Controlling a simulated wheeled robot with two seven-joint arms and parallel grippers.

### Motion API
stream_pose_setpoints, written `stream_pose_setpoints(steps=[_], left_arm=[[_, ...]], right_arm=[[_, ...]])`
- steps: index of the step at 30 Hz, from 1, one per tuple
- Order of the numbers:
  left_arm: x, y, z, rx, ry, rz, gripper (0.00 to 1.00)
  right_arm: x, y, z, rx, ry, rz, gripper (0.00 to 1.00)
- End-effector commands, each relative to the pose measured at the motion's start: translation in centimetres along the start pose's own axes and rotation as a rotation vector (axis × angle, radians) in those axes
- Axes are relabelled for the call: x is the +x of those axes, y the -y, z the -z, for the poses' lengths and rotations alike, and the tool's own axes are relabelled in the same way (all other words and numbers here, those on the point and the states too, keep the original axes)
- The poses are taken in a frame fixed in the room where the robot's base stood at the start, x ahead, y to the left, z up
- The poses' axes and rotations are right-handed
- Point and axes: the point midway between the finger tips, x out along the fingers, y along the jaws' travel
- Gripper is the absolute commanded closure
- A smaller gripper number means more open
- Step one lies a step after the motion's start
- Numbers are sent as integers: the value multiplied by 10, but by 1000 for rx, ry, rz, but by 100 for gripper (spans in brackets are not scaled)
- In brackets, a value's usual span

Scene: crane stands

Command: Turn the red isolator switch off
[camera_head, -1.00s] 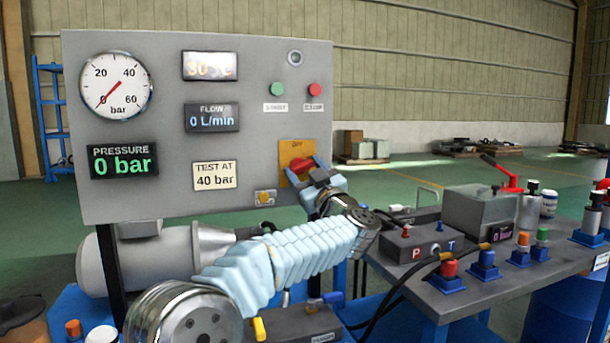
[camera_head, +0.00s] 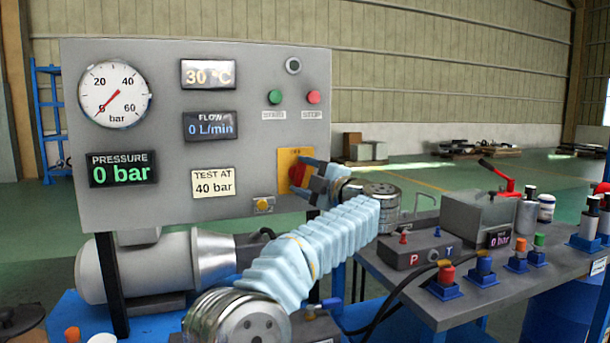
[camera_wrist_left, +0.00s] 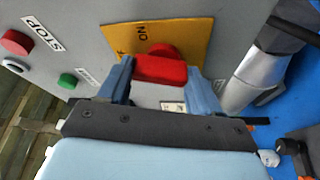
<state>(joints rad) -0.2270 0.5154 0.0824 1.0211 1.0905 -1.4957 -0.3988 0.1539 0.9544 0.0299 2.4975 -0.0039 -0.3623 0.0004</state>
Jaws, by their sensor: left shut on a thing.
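The red isolator switch (camera_head: 299,172) sits on a yellow plate (camera_head: 288,157) at the lower right of the grey panel. In the left wrist view the red handle (camera_wrist_left: 160,70) lies between the two blue fingers of my left gripper (camera_wrist_left: 158,82), and the word ON shows on the yellow plate (camera_wrist_left: 185,35). My left gripper (camera_head: 310,173) reaches the switch from the right in the head view and is shut on the handle. It hides part of the handle and plate in the head view. My right gripper is not in view.
The panel (camera_head: 150,205) carries a pressure gauge at 0 bar, displays, a green button (camera_head: 275,97) and a red stop button (camera_head: 313,97). A bench (camera_head: 430,305) with coloured couplings stands at the right. A motor (camera_head: 150,272) lies below the panel.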

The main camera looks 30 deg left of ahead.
Motion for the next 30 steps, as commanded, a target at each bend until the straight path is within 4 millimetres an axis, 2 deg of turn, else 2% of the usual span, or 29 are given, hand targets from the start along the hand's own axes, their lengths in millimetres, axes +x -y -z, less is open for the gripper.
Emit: stream_pose_setpoints(steps=[12,30], left_arm=[[0,0,0,-228,0,99,67],[0,0,0,-285,-2,123,67]], right_arm=[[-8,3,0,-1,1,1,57],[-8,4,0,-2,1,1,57]])
